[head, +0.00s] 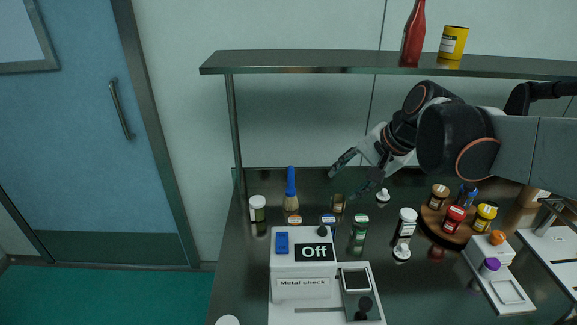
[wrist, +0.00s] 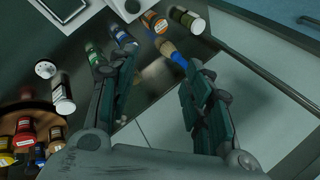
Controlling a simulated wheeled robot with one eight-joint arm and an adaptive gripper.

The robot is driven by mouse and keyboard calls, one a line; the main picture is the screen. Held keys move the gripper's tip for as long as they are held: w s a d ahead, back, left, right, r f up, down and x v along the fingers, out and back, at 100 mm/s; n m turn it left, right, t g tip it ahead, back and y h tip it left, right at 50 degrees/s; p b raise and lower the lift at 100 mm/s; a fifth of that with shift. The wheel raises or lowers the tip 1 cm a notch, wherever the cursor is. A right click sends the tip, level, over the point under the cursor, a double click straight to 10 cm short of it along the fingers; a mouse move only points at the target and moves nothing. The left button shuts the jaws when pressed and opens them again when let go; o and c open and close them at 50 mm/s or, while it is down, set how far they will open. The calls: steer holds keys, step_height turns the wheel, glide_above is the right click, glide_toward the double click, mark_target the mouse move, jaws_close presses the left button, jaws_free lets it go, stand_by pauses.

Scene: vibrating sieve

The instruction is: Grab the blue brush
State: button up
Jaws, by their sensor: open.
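The blue brush (head: 291,186) stands upright at the back left of the dark table, blue handle up and tan part below. In the wrist view the brush (wrist: 178,59) shows near the top middle, its blue end close to the tip of the right finger. My gripper (head: 350,178) is to the right of the brush in the head view, apart from it, with its fingers spread toward the left. In the wrist view my gripper (wrist: 155,80) is open, with a wide empty gap between the fingers. The brush is beyond the fingertips, not held.
The metal check machine (head: 302,288) is in front. A shelf (head: 300,62) with a red bottle (head: 413,35) hangs above my arm.

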steer(key=w+a+f+m+g+y+p, duration=0.1)
steer(key=w+f+m+y, duration=0.15)
steer(key=w, duration=0.65)
steer(key=w+a+f+m+y+p, duration=0.15)
steer(key=w+m, duration=0.25)
steer(key=w, duration=0.5)
steer(key=m+g+y, duration=0.1)
steer(key=m+y, duration=0.4)
steer(key=m, duration=0.1)
glide_toward(290, 176)
steer(key=shift+w+d+f+b+x, duration=0.15)
steer(key=shift+b+x, duration=0.45)
steer(key=shift+x, duration=1.15)
steer(key=shift+w+d+f+b+x, duration=0.1)
steer(key=shift+w+b+x, duration=0.35)
steer(key=shift+x, duration=1.35)
steer(key=shift+w+d+f+b+x, duration=0.15)
steer(key=shift+b+x, duration=0.6)
steer(key=shift+x, duration=1)
steer(key=shift+s, duration=0.1)
steer(key=shift+r, duration=0.1)
steer(key=shift+c, duration=0.2)
jaws_close()
